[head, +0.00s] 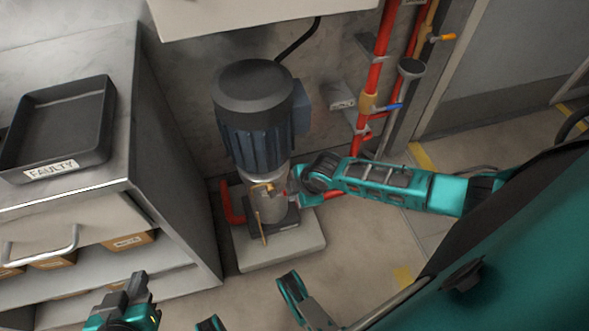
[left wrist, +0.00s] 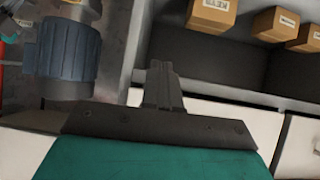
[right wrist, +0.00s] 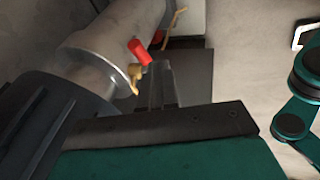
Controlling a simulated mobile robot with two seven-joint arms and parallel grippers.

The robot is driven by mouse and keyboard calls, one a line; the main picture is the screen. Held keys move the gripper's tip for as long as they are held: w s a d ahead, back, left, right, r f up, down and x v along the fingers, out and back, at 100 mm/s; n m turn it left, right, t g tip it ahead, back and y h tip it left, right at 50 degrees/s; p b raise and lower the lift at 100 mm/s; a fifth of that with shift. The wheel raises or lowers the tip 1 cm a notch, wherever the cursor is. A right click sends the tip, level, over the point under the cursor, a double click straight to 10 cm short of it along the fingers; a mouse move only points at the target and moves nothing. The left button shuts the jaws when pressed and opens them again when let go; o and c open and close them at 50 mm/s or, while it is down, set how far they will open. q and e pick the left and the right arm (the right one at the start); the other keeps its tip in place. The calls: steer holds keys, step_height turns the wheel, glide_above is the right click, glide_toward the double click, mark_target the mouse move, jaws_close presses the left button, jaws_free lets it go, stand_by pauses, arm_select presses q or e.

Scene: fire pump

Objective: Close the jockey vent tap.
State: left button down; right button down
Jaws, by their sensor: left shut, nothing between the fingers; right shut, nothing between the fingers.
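The jockey pump has a dark blue finned motor (head: 258,130) with a black cap, upright over a pale metal body (head: 268,208). In the right wrist view a small tap with a red lever (right wrist: 139,51) and a brass body (right wrist: 134,76) sits on the side of this metal body. The lever is tilted; whether it stands open or closed I cannot tell. My right gripper (right wrist: 161,82) is shut and empty, its fingertips just beside the tap; contact is unclear. My left gripper (head: 137,282) is shut and empty, low in front of the shelf unit.
A grey cabinet (head: 165,150) stands left of the pump, with a black tray (head: 60,125) labelled FAULTY on top and boxes (left wrist: 211,14) on shelves below. A red pipe (head: 376,65) with a blue-levered valve (head: 393,106) runs up the wall. The pump stands on a pale plinth (head: 285,250).

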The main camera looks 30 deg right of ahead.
steer(key=shift+w+d+f+b, duration=0.3)
steer(key=shift+w+f, duration=0.2)
steer(key=shift+w, duration=0.25)
steer(key=shift+d, duration=0.1)
steer(key=shift+s+d+f, duration=0.15)
steer(key=shift+d+f, duration=0.3)
steer(key=shift+f, duration=0.4)
steer(key=shift+r+p, duration=0.2)
steer(key=shift+p, duration=0.2)
